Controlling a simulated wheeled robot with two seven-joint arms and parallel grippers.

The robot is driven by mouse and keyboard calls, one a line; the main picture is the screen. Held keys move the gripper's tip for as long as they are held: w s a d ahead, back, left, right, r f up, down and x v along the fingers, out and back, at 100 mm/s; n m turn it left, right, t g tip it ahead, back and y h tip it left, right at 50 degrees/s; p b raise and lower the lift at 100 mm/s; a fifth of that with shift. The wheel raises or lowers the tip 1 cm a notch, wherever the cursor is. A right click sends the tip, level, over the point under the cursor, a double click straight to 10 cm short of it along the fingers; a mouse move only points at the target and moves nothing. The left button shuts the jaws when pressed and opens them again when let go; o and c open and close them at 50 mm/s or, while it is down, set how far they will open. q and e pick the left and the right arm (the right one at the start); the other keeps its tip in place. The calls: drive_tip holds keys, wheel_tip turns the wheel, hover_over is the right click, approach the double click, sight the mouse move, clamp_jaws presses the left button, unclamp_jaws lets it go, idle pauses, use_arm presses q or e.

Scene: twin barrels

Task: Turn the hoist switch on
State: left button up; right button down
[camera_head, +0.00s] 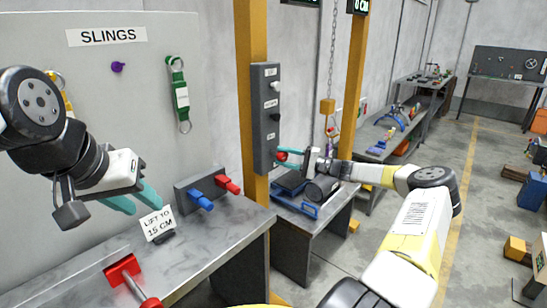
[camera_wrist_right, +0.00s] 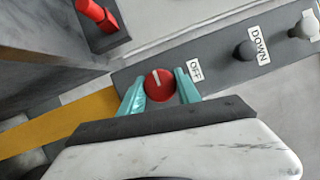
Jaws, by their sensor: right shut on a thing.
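The hoist switch is a red round knob (camera_wrist_right: 160,85) with a white pointer line, near the lower end of the grey control box (camera_head: 265,120) on the yellow post. In the right wrist view the pointer points up, slightly left, and an OFF label (camera_wrist_right: 195,71) sits right of the knob. A black button (camera_wrist_right: 245,50) with a DOWN label and a pale button (camera_wrist_right: 308,27) lie further along the box. My right gripper (camera_head: 284,156) has its teal fingers on both sides of the knob, closed on it. My left gripper (camera_head: 138,202) is open and empty above the table's left part.
The grey table (camera_head: 215,232) carries a LIFT TO 15 CM sign (camera_head: 158,223), a bracket with blue (camera_head: 200,199) and red (camera_head: 228,184) handles, and a red-ended bar (camera_head: 128,275). A chain (camera_head: 333,50) hangs behind my right arm.

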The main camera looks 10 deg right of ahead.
drive_tip(key=shift+d+r, duration=0.1)
idle(0.3)
drive_tip(key=c, duration=0.9)
unclamp_jaws()
drive_tip(key=v, duration=0.7)
drive_tip(key=shift+s+d, duration=0.15)
drive_tip(key=shift+d, duration=0.2)
